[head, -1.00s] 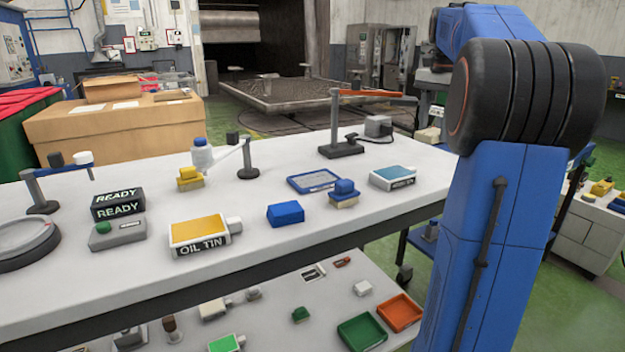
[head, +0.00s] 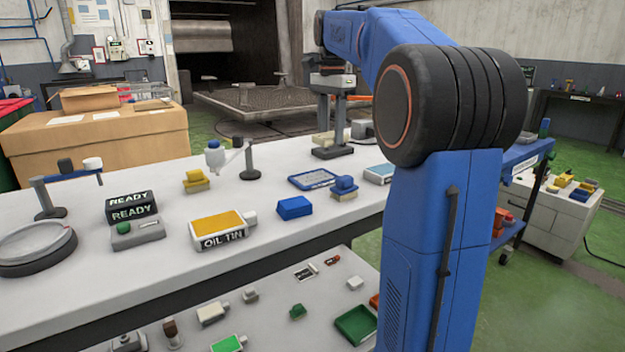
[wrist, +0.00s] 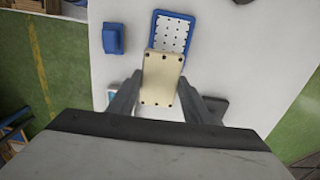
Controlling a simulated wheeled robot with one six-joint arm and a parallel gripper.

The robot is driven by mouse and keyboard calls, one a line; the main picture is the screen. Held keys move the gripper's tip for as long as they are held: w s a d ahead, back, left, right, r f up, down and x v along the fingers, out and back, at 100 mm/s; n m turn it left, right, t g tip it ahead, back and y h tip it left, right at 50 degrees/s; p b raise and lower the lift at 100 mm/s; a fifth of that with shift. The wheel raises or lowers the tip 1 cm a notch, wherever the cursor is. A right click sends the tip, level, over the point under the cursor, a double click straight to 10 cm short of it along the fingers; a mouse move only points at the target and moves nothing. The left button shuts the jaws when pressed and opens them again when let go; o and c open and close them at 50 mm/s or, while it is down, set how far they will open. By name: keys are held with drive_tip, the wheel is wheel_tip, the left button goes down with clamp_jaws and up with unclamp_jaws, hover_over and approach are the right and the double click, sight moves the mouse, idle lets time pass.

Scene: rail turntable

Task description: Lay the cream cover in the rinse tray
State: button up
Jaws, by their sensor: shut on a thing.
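The cream cover (wrist: 162,78) is a flat pale plate with dark dots near its edges. My gripper (wrist: 164,108) is shut on its near end. In the head view, the cover (head: 324,139) hangs below my gripper (head: 332,112) near the back of the white table. A shallow blue tray (head: 300,186) with a pale dotted bed lies on the table, apparently the rinse tray, though I read no label on it. In the wrist view, the tray (wrist: 156,30) is just beyond the cover, which overlaps its near edge in the picture. I cannot tell their height gap.
A blue-topped block (head: 345,185) stands close beside the tray. A labelled box with a light-blue top (head: 378,174) is partly behind my arm. A dark-based stand (head: 333,153) is near my gripper.

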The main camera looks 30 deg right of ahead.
hover_over(314, 178)
drive_tip(key=shift+d+r, duration=0.1)
drive_tip(key=shift+d, duration=0.2)
drive_tip(key=shift+w+a, duration=0.1)
drive_tip(key=shift+a, duration=0.1)
drive_tip(key=shift+f, duration=5)
drive_tip(key=shift+f, duration=0.45)
drive_tip(key=shift+f, duration=0.15)
drive_tip(key=o, duration=1.3)
drive_tip(key=shift+f, duration=0.15)
wheel_tip(314, 178, up, 14)
drive_tip(key=shift+f, duration=0.25)
